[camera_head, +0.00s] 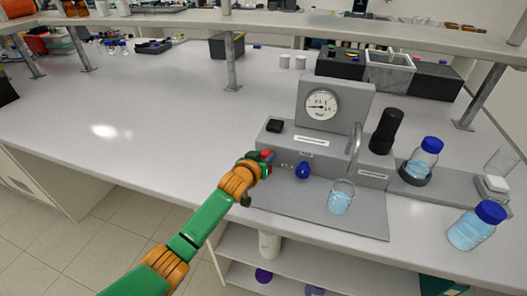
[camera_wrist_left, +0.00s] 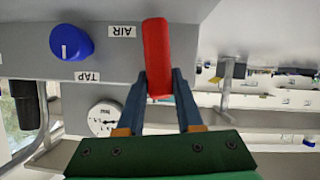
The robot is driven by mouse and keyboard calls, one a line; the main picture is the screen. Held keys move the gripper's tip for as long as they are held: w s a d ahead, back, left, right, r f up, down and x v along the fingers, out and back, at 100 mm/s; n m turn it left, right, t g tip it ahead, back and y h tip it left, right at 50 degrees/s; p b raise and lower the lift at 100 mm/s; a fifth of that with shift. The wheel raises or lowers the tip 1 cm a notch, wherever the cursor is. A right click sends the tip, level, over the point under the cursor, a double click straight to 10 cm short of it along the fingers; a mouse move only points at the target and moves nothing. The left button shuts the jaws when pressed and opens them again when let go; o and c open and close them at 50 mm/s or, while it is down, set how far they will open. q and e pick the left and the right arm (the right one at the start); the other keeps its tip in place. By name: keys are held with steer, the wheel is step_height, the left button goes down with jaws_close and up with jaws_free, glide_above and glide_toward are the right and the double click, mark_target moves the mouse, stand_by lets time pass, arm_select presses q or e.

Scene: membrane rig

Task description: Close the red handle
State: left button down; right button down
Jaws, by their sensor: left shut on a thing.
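The red handle (camera_wrist_left: 157,55) shows large in the left wrist view, beside the label AIR on the grey rig. In the head view only a small red part of it (camera_head: 267,155) shows past my gripper. My left gripper (camera_wrist_left: 159,88) is shut on the red handle, with a finger on each side of it. In the head view the left gripper (camera_head: 261,161) is at the left end of the rig's front face. The grey rig (camera_head: 330,149) carries a pressure gauge (camera_head: 321,105). My right gripper is not in view.
A blue knob (camera_head: 303,170) sits right of the handle. A beaker of blue liquid (camera_head: 341,197) stands under the curved tap (camera_head: 354,140). Blue-capped bottles (camera_head: 424,158) (camera_head: 476,225) and a black cylinder (camera_head: 385,131) stand to the right. The bench (camera_head: 130,120) is clear at left.

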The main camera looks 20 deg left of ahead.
arm_select(q)
steer(key=shift+d+m+y, duration=0.2)
steer(key=shift+m+y, duration=0.2)
steer(key=shift+m, duration=0.1)
stand_by(0.3)
steer(key=c, duration=0.6)
jaws_free()
steer(key=shift+o, duration=0.2)
steer(key=shift+s+r+p, duration=0.15)
steer(key=shift+s+p, duration=0.2)
steer(key=v, duration=0.6)
steer(key=shift+s, duration=0.1)
